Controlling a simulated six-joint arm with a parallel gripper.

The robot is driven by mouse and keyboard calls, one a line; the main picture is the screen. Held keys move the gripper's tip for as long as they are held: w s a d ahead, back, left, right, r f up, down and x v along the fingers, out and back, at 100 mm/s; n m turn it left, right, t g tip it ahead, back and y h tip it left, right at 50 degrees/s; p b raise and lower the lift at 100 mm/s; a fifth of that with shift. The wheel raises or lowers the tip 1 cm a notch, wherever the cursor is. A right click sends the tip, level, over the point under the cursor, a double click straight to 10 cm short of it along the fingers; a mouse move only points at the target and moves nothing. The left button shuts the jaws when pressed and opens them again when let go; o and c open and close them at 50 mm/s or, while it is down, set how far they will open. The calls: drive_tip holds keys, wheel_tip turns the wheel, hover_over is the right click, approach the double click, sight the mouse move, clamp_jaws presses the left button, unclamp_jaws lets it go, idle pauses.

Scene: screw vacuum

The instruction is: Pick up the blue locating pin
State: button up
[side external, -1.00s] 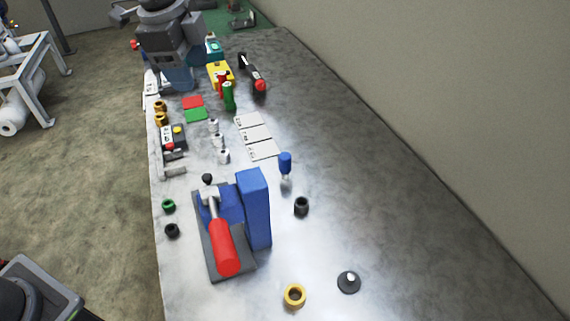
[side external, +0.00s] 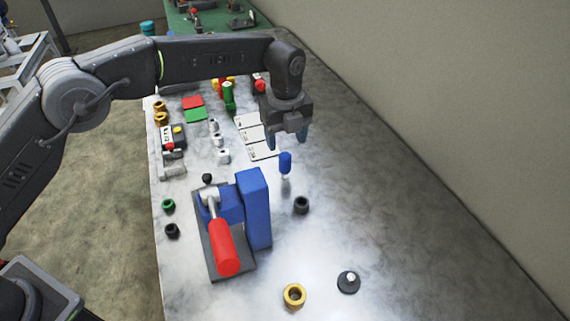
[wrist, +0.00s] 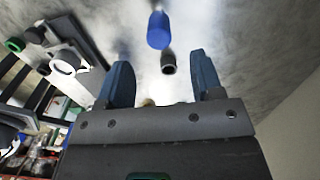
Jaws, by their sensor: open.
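The blue locating pin (side external: 285,163) stands upright on the table, its blue top above a pale metal lower part. It also shows in the wrist view (wrist: 158,30), ahead of the fingers and roughly between their lines. My gripper (side external: 288,145) points down just above and behind the pin in the side view. In the wrist view its two blue fingers (wrist: 160,80) are spread apart with nothing between them. The gripper does not appear to touch the pin.
A black ring (side external: 301,205) stands close to the pin. A clamp fixture with a red handle (side external: 224,248) and a tall blue block (side external: 254,208) is at its left. A yellow ring (side external: 294,295) and a black knob (side external: 348,281) lie nearer the front. The table's right side is clear.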

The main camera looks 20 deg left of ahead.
sight(285, 155)
wheel_tip(285, 155, down, 9)
drive_tip(key=shift+a+r, duration=0.1)
drive_tip(key=shift+r, duration=0.05)
idle(0.4)
drive_tip(key=c, duration=1)
drive_tip(key=shift+r, duration=0.1)
